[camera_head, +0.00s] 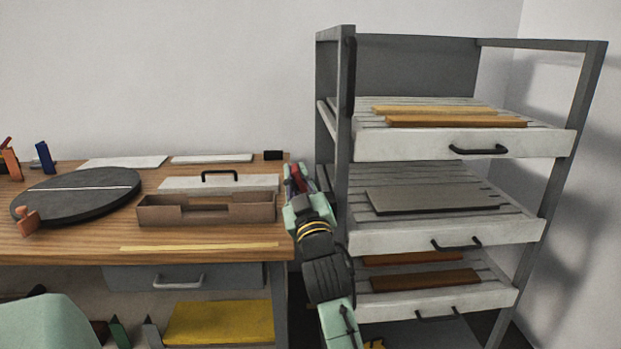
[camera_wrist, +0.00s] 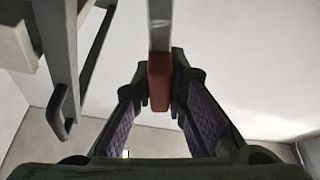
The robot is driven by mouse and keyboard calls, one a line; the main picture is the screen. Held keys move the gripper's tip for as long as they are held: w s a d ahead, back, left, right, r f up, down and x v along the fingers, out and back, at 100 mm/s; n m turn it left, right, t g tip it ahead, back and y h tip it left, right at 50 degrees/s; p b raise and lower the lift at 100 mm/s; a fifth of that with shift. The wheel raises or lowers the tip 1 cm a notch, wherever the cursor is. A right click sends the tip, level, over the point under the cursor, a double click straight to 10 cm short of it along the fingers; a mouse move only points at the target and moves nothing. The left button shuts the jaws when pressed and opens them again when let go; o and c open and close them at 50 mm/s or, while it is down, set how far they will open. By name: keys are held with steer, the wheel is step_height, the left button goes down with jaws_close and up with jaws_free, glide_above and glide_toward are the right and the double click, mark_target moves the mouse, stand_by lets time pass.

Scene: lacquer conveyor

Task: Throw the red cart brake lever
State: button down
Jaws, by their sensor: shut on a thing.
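The red cart brake lever (camera_wrist: 160,78) shows in the wrist view as a pale bar with a red end, reaching down from the top of the picture. My gripper (camera_wrist: 160,98) has its two fingers on either side of the red end and is shut on it. In the head view my gripper (camera_head: 297,184) is at the gap between the workbench and the cart, beside the cart's left post. A small bit of red shows there, but my gripper and arm hide most of the lever.
The cart (camera_head: 345,110) holds several handled trays with boards, on the right. The workbench (camera_head: 70,245) on the left carries a round dark turntable (camera_head: 75,200) and a brown open box (camera_head: 207,214). A dark handle (camera_wrist: 62,112) hangs left of my gripper in the wrist view.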

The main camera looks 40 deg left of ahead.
steer(key=shift+s+a+f+n+g+b, duration=0.3)
steer(key=shift+s+a+n+g, duration=0.1)
steer(key=shift+n, duration=0.4)
steer(key=shift+s+a+f+n+g+b, duration=0.3)
steer(key=shift+s+n+g, duration=0.1)
steer(key=shift+n, duration=0.4)
steer(key=c, duration=1.6)
jaws_free()
steer(key=v, duration=1.2)
steer(key=shift+f, duration=0.15)
